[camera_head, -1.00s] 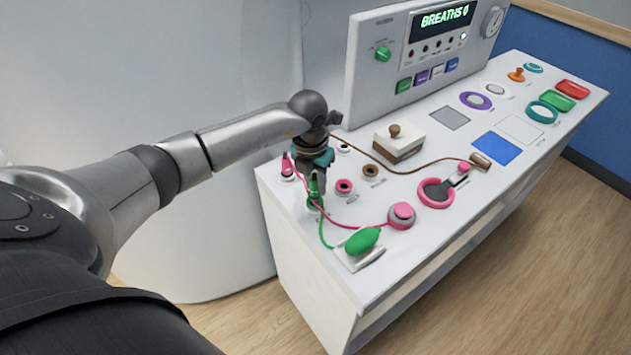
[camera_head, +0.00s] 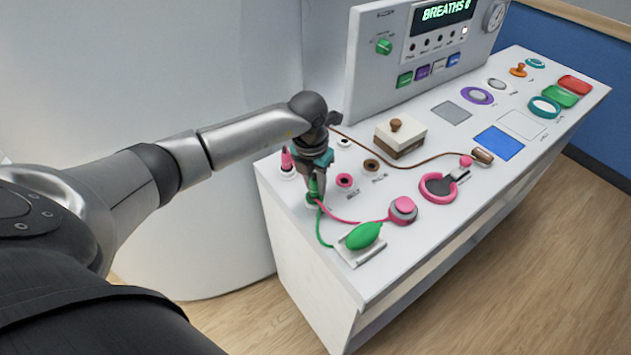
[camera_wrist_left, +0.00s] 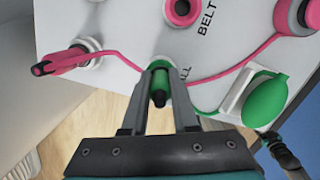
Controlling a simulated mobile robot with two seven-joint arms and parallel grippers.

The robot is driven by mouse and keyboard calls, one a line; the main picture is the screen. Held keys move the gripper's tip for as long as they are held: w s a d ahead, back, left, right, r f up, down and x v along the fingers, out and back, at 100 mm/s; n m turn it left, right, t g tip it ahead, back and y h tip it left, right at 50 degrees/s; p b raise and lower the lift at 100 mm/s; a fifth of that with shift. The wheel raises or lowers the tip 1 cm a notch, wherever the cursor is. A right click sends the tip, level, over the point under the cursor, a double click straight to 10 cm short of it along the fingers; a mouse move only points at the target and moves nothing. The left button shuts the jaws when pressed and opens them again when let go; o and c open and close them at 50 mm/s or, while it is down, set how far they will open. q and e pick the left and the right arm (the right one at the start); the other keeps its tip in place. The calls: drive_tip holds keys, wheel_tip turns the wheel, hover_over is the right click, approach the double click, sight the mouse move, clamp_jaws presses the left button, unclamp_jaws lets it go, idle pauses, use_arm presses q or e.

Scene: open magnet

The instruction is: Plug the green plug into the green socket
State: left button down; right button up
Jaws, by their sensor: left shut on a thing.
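My left gripper (camera_head: 315,197) is shut on the green plug (camera_head: 313,187), which stands roughly upright at the near left corner of the white console top. The green socket (camera_head: 311,203) is directly below it, mostly hidden by plug and fingers. In the left wrist view the green plug (camera_wrist_left: 159,97) is between my fingertips, and part of the green socket's ring (camera_wrist_left: 160,62) shows just beyond them. Plug and socket look lined up, but I cannot tell how deep the plug sits. A green cord runs to the green bulb (camera_head: 364,236).
A pink plug (camera_head: 286,159) stands just left of my gripper, its pink cord passing close by to a pink-topped round piece (camera_head: 403,209). A pink socket (camera_head: 345,181) and brown socket (camera_head: 371,166) lie to the right. A brown-and-white box (camera_head: 400,136) stands farther back.

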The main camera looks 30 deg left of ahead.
sight(311, 197)
use_arm(q)
drive_tip(key=shift+f, duration=0.15)
drive_tip(key=c, duration=0.6)
unclamp_jaws()
wheel_tip(311, 197, up, 15)
drive_tip(key=s+p, duration=0.1)
drive_tip(key=shift+s, duration=0.4)
